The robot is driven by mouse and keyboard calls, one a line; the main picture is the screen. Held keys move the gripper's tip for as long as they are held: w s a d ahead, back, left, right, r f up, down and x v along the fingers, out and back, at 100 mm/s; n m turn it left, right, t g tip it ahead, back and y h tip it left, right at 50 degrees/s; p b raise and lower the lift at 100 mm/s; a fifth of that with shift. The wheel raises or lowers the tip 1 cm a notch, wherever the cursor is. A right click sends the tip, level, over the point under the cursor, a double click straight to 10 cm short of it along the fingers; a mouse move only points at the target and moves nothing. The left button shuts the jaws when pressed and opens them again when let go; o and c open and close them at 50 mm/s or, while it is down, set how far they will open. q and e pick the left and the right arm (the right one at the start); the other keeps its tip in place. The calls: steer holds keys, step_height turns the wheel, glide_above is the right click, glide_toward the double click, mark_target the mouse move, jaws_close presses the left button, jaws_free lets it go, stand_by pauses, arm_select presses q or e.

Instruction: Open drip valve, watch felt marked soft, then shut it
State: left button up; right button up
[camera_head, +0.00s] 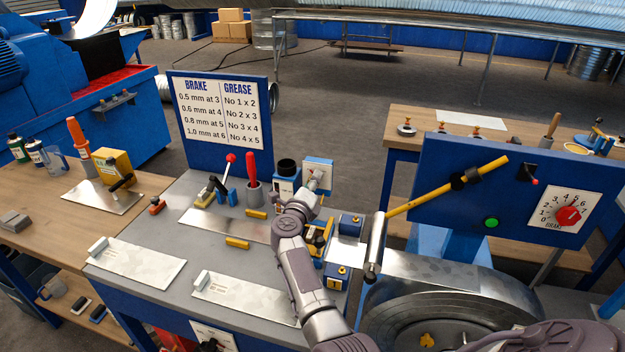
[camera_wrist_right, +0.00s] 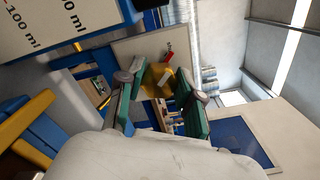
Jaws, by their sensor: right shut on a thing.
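My right gripper (camera_head: 315,182) reaches across the bench to a small white panel (camera_head: 318,166) standing at its back edge. The right wrist view shows its two green-padded fingers (camera_wrist_right: 158,98) closed around a yellow, brass-like part, which I take to be the drip valve (camera_wrist_right: 156,76). A small red-tipped piece (camera_wrist_right: 168,48) shows just beyond it. In the head view the gripper hides the valve. Whether it is open or shut, and any drip, cannot be seen. No felt marked soft can be read. My left gripper is not in view.
A dark-topped container (camera_head: 287,168) and a red-handled tool in a cup (camera_head: 252,180) stand close left of my right gripper. The brake and grease sign (camera_head: 220,110) stands behind. A yellow lever (camera_head: 430,195) and blue dial panel (camera_head: 510,190) are at the right.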

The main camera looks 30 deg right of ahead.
mark_target(311, 164)
stand_by(0.5)
steer(key=o, duration=1.2)
steer(key=shift+c, duration=0.2)
steer(key=shift+r, duration=0.15)
steer(key=r, duration=0.5)
steer(key=shift+w+d, duration=0.1)
steer(key=shift+w, duration=0.3)
steer(key=r, duration=0.4)
steer(key=shift+s+r, duration=0.3)
steer(key=shift+r, duration=0.05)
